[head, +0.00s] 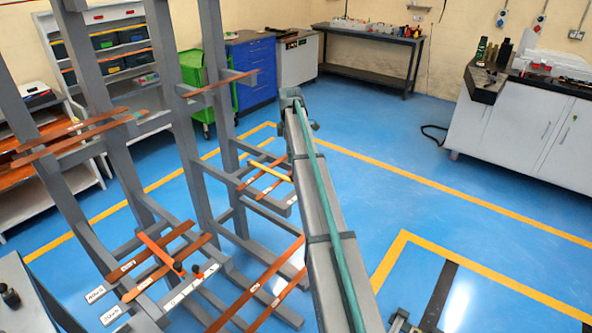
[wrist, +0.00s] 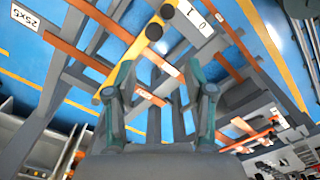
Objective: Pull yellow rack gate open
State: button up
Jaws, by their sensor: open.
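The yellow rack gate (head: 270,171) is a short yellow bar on the grey rack, left of my arm in the head view. In the wrist view, the yellow gate (wrist: 134,52) runs slantwise beyond my fingertips, with two black round knobs (wrist: 154,31) near its upper end. My gripper (wrist: 160,68) is open, with its two dark green fingers apart. No part of the gate is clasped between them. I cannot make out the fingers in the head view.
The grey rack (head: 121,165) has several uprights and arms bearing copper bars (head: 270,285). An orange gate (head: 160,252) with black knobs sits lower left. A green cart (head: 192,70) and a blue cabinet (head: 255,75) stand behind. Blue floor (head: 400,180) is clear to the right.

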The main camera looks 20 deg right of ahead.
jog(key=shift+n, duration=0.3)
jog(key=f+p, duration=0.1)
jog(key=f, duration=0.2)
jog(key=f+p, duration=0.1)
jog(key=f, duration=0.2)
jog(key=d+f+p, duration=0.1)
jog(key=f, duration=0.2)
jog(key=shift+w+f, duration=0.3)
jog(key=shift+w, duration=0.05)
grip_shut()
